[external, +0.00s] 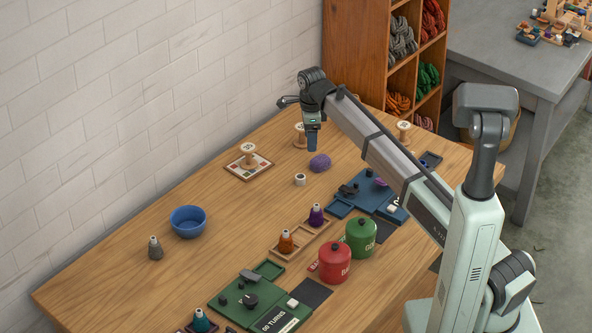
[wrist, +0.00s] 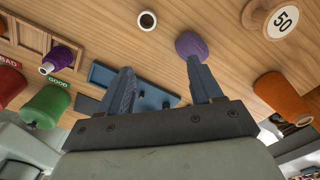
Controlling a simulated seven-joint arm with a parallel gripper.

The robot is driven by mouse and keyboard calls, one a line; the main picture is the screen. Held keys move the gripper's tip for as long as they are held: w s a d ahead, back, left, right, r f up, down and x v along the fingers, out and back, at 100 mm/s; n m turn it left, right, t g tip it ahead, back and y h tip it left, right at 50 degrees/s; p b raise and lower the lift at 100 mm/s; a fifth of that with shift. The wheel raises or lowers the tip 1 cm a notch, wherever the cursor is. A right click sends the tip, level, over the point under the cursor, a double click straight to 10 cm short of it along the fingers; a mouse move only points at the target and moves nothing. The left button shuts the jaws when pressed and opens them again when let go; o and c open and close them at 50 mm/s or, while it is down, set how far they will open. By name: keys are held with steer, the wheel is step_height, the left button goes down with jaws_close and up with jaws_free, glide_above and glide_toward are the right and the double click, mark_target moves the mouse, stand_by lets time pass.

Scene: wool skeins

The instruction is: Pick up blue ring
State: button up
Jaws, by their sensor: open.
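I cannot make out a blue ring in either view. A round blue bowl (external: 188,221) stands on the table at the left in the external view, well away from my gripper. My gripper (external: 311,147) points down above the far part of the table, near a purple ball (external: 320,163). In the wrist view my gripper (wrist: 163,78) has its two fingers apart, with nothing held between them. The purple ball (wrist: 191,44) shows just beyond the right fingertip. A small white hollow cylinder (external: 300,180) stands near it and also shows in the wrist view (wrist: 147,20).
A blue station board (external: 366,198) lies right of the cylinder. Red (external: 335,264) and green (external: 360,237) canisters stand in front. A wooden spool (external: 249,155) sits on a square card, and a grey cone (external: 155,248) stands at left.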

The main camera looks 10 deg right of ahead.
steer(key=w+d+r+m, duration=0.1)
steer(key=w+d+m, duration=0.15)
steer(key=d, duration=1.55)
steer(key=w+d+r+m, duration=0.1)
steer(key=d+m, duration=0.2)
steer(key=d, duration=1.4)
steer(key=s+d+m, duration=0.2)
steer(key=s+m, duration=0.1)
steer(key=s, duration=0.2)
steer(key=shift+w+a+f, duration=0.1)
steer(key=shift+w+f, duration=0.05)
steer(key=shift+f, duration=2.15)
steer(key=shift+w+a+f, duration=0.1)
steer(key=shift+w+f, duration=0.1)
steer(key=shift+f, duration=2.1)
steer(key=shift+w+f, duration=0.15)
steer(key=shift+f, duration=2.15)
steer(key=c, duration=1.1)
